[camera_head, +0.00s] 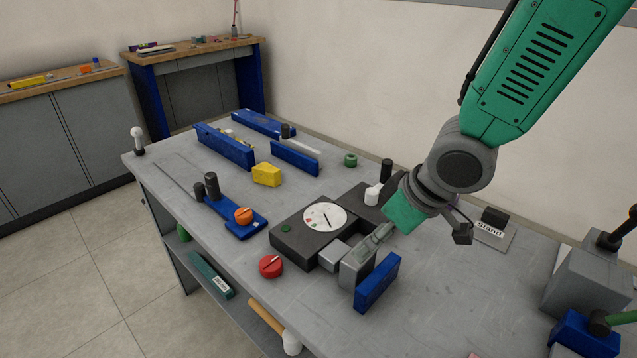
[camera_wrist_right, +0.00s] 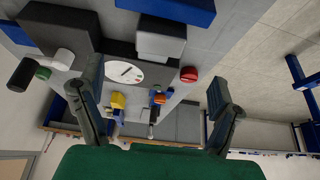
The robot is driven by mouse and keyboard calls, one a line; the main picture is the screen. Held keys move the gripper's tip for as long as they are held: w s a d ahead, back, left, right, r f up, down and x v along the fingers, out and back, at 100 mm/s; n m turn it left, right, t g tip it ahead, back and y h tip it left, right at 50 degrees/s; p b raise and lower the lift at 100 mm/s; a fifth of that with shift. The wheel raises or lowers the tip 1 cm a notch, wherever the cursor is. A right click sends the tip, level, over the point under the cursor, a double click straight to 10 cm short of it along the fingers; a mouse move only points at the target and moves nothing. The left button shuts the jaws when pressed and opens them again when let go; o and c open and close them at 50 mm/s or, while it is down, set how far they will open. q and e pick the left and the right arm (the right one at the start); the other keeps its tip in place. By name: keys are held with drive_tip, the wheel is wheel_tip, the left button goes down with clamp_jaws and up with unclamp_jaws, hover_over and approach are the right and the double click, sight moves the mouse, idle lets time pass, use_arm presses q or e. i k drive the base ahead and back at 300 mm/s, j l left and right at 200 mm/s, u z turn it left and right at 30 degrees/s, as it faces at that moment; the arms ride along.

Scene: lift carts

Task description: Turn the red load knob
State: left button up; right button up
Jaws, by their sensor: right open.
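The red load knob (camera_head: 271,266) is a round red knob with a pale line across its top. It sits low at the front of the bench, beside the front corner of a dark box with a white dial (camera_head: 325,217). In the right wrist view, the red knob (camera_wrist_right: 189,74) is between the two spread fingers, nearer the right one, and well beyond them. My right gripper (camera_head: 368,245) is open and empty above the grey blocks right of the dial box. It is apart from the knob; its fingers (camera_wrist_right: 156,80) also show in the wrist view. My left gripper is not in view.
A grey block (camera_head: 357,268) and a blue block (camera_head: 377,283) stand right of the knob. An orange knob (camera_head: 243,216) on a blue base and a yellow block (camera_head: 266,175) lie farther left. Bare bench surrounds the knob's front side, near the bench edge.

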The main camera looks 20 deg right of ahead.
sight(269, 265)
drive_tip(key=k+j, duration=0.8)
